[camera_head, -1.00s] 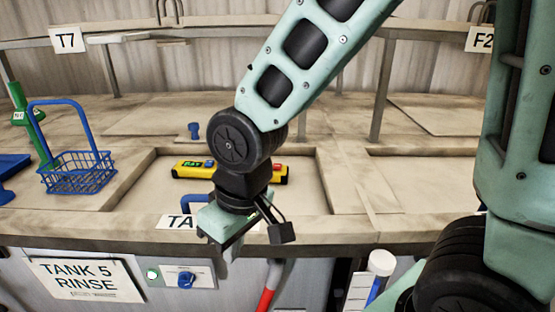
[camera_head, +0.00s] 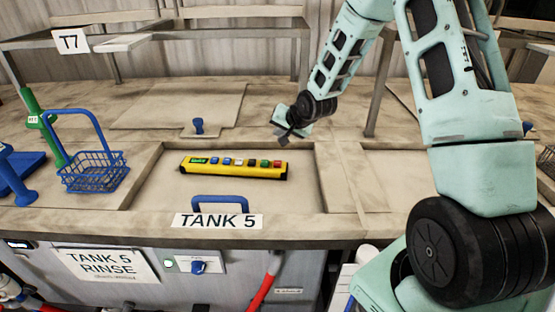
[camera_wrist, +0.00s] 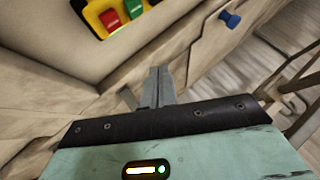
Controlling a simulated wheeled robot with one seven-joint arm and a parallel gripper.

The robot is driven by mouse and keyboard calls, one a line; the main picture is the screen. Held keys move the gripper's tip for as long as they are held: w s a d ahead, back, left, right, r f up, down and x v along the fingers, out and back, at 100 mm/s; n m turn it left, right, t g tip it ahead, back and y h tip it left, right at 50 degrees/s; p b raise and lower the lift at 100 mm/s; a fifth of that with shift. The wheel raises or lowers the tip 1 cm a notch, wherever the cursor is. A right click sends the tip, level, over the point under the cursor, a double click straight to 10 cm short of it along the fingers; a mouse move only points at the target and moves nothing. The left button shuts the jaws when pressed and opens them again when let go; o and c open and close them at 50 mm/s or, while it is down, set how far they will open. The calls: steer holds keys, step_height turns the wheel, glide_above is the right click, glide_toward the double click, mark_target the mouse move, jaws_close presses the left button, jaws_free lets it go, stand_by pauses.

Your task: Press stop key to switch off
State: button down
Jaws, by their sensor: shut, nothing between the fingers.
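A yellow control box (camera_head: 235,171) with a small green display and a row of coloured keys lies on the Tank 5 lid. Its red key (camera_head: 278,163) is at the right end, beside a green key (camera_head: 265,163); any lettering is too small to read. The red key also shows at the top of the wrist view (camera_wrist: 110,19). My gripper (camera_head: 283,139) is shut and empty, behind and above the right end of the box in the head view. In the wrist view its fingers (camera_wrist: 158,75) point to bare lid edge, apart from the keys.
A blue handle (camera_head: 220,200) stands at the lid's front, above the Tank 5 sign (camera_head: 217,221). A blue wire basket (camera_head: 93,172) stands to the left. A blue knob (camera_head: 198,126) sits on the lid behind. The counter right of the box is clear.

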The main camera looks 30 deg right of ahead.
mark_target(279, 165)
stand_by(0.3)
step_height(279, 165, down, 9)
steer(key=b, duration=0.6)
steer(key=shift+b, duration=0.4)
stand_by(1.5)
steer(key=shift+f+b, duration=0.35)
steer(key=shift+f+b, duration=0.35)
steer(key=shift+f, duration=0.1)
stand_by(0.7)
steer(key=shift+r, duration=0.1)
steer(key=shift+r+p, duration=0.65)
steer(key=shift+r, duration=0.15)
steer(key=shift+r, duration=0.1)
steer(key=shift+a+r+p, duration=0.1)
steer(key=shift+r+p, duration=1.75)
steer(key=shift+r, duration=0.55)
